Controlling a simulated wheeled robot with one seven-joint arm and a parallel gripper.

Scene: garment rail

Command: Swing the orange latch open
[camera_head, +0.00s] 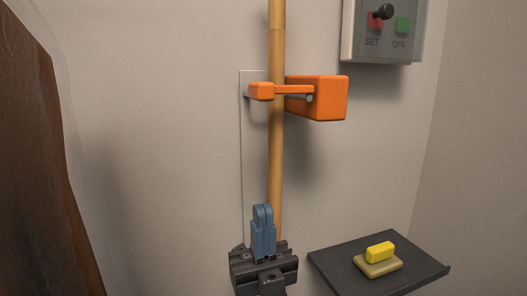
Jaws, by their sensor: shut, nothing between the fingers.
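The orange latch (292,90) is a thin bar that lies across the front of the upright wooden pole (276,150). Its left end is a small orange block (261,91), and its right end meets a grey pin at the larger orange block (331,98) on the wall. My gripper (262,210) is low in the view, below the latch and in front of the pole. Its blue fingers are together, point upward and hold nothing. They are clearly apart from the latch.
A grey box (354,40) with a black knob and red and green patches marked SET and OFF hangs at upper right. A dark shelf (335,277) at lower right bears a yellow block (380,251) on a tan base. Dark brown material (35,170) fills the left edge.

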